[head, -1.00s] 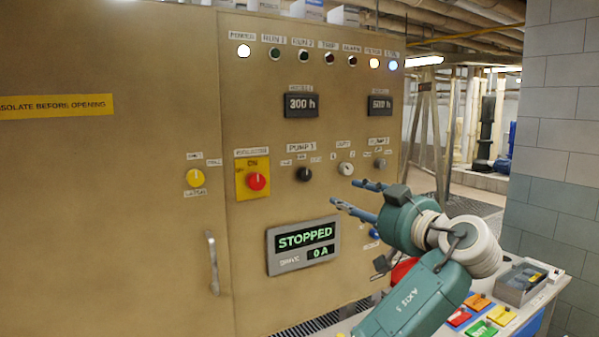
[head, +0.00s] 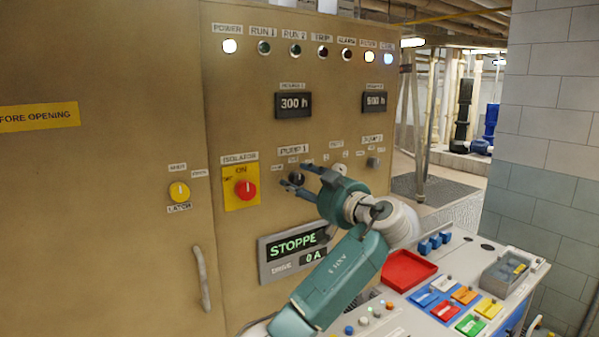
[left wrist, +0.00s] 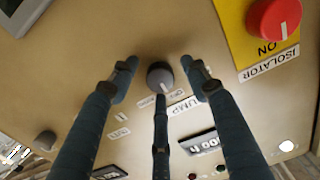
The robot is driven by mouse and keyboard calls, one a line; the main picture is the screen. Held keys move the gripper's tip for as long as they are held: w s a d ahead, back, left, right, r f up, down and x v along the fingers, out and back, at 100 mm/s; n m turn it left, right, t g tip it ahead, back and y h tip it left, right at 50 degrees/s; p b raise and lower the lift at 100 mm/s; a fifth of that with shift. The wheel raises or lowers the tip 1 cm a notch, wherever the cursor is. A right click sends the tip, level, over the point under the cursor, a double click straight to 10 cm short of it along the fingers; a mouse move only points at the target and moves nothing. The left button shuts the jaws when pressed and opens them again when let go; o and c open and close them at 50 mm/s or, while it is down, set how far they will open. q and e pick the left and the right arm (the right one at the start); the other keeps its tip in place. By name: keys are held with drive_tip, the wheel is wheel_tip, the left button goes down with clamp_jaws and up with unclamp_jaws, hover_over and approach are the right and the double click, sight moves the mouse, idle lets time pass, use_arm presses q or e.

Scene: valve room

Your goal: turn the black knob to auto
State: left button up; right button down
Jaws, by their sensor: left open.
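The black knob (head: 296,179) is under the PUMP 1 label on the tan cabinet front. It also shows in the left wrist view (left wrist: 159,75), round and dark with a pale pointer mark, its small position labels blurred. My left gripper (head: 294,175) is open at the knob, fingertips close to the panel. In the left wrist view its fingers (left wrist: 159,65) stand on either side of the knob, with a third finger below it in the picture. Gaps show at both sides; whether the third finger touches the knob I cannot tell. My right gripper is not in view.
The red isolator knob (head: 245,190) on its yellow plate sits just left of the black knob. The STOPPED display (head: 290,243) is below, partly covered by my arm. A grey knob (head: 373,162) is farther right. A desk with a red tray (head: 408,270) stands lower right.

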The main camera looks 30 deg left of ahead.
use_arm(q)
drive_tip(key=shift+w+a+r, duration=0.1)
drive_tip(key=shift+w+a, duration=0.1)
drive_tip(key=shift+a, duration=0.15)
drive_tip(key=shift+d, duration=0.1)
drive_tip(key=c, duration=1.1)
drive_tip(key=shift+c, duration=0.2)
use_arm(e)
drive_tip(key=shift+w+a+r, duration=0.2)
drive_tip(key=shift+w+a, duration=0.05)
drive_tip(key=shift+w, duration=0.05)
